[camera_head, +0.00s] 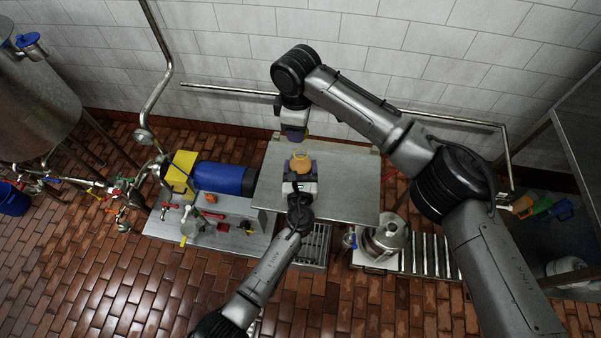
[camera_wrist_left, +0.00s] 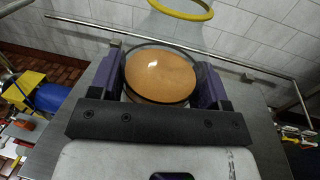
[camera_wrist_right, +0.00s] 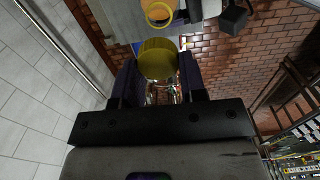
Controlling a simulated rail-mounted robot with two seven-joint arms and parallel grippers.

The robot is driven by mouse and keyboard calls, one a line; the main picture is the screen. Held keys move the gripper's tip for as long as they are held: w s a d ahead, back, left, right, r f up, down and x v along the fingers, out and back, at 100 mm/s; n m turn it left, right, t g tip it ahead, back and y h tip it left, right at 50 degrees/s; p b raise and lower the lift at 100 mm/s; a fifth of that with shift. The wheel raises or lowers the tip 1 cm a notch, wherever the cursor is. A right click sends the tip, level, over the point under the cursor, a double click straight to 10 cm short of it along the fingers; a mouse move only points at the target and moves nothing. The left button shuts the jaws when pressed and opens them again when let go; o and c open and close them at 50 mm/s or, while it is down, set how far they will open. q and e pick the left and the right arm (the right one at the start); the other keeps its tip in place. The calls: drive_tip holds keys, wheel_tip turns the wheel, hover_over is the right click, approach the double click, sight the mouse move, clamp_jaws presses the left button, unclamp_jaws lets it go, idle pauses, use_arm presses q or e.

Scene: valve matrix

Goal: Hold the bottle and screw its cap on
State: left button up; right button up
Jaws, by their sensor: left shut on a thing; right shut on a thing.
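The bottle (camera_head: 300,163) is clear with orange contents. My left gripper (camera_head: 300,170) is shut on it, with purple fingers on both sides. In the left wrist view the bottle (camera_wrist_left: 161,75) is between the fingers, and a yellow ring (camera_wrist_left: 185,10) shows beyond it at the top edge. My right gripper (camera_head: 293,136) is shut on the yellow cap (camera_wrist_right: 158,58). The cap is apart from the bottle (camera_wrist_right: 158,10), which shows beyond it in the right wrist view. In the head view the right gripper mostly hides the cap.
A grey metal table (camera_head: 345,185) lies under both grippers. A blue motor with a yellow housing (camera_head: 222,178) stands to the left, and a steel pot (camera_head: 386,238) to the lower right. A pipe (camera_head: 450,119) runs along the tiled wall behind.

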sight(297, 150)
use_arm(q)
drive_tip(key=c, duration=0.6)
drive_tip(key=shift+o, duration=0.2)
use_arm(e)
drive_tip(key=shift+f, duration=2.45)
drive_tip(key=shift+f, duration=0.1)
drive_tip(key=shift+f, duration=0.8)
drive_tip(key=shift+f, duration=0.6)
